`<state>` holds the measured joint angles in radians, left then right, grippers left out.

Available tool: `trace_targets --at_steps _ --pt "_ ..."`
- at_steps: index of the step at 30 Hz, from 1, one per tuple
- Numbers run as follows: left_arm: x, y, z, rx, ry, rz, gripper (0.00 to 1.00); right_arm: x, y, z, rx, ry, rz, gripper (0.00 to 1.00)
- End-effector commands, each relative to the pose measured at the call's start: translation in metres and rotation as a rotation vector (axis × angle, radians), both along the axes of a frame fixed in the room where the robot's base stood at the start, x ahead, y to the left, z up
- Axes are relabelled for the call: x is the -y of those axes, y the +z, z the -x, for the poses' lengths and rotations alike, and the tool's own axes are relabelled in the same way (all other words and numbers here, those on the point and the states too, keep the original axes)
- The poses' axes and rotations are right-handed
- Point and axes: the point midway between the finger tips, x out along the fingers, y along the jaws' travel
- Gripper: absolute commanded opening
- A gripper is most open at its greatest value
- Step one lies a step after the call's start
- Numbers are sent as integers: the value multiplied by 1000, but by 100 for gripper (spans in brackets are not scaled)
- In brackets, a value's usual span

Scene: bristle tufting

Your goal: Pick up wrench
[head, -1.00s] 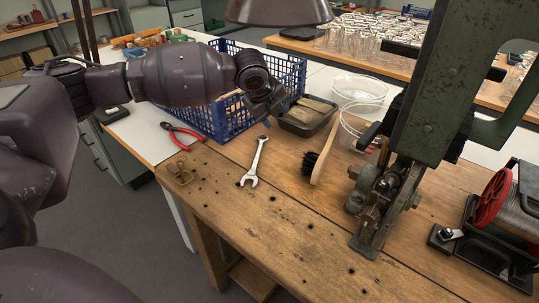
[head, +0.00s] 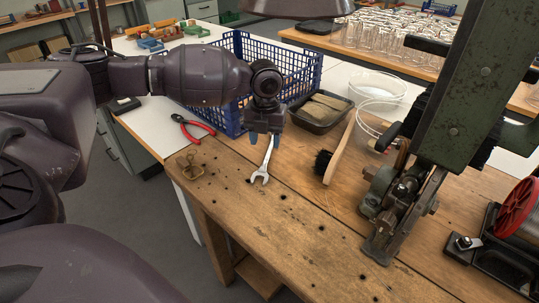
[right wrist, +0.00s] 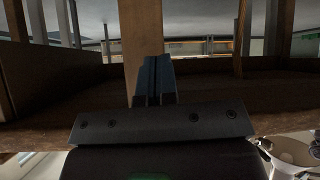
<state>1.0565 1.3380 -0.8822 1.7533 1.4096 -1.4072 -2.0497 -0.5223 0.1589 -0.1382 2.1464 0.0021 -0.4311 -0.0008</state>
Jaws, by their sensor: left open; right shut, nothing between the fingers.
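A silver wrench (head: 262,174) lies on the wooden workbench (head: 300,222), its open jaw toward the front edge. My left gripper (head: 265,141) points down over the far end of the wrench, with its blue fingertips apart, one on each side of the handle. It hides the wrench's far end, and I cannot tell whether the fingers touch it. My right gripper (right wrist: 154,80) shows in the right wrist view with its blue fingers together and nothing between them, in front of a dark wooden structure.
Red-handled pliers (head: 193,128) lie left of the wrench. A blue crate (head: 225,118) stands behind my left gripper. A black tray (head: 320,121), a brush (head: 336,146) and a green machine (head: 440,110) are to the right.

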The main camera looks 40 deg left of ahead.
Motion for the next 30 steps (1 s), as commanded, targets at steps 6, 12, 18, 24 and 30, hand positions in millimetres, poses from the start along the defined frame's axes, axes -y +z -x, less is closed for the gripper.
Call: trace_targets --at_steps 6,12,18,24,30 --pt "0 -23 0 -2 1 0 51 0 -1 -2 3 2 0 0" --pt "-2 -40 0 -5 2 -1 51 0 -7 -1 -6 2 1 0" --pt "-2 -68 1 -6 3 1 51 0 -18 1 -24 4 1 0" --pt "-2 -72 0 0 3 1 51 -1 -14 -5 -10 8 1 0" --pt "-2 -71 0 1 3 0 37 -1 -11 -6 -5 8 1 0"
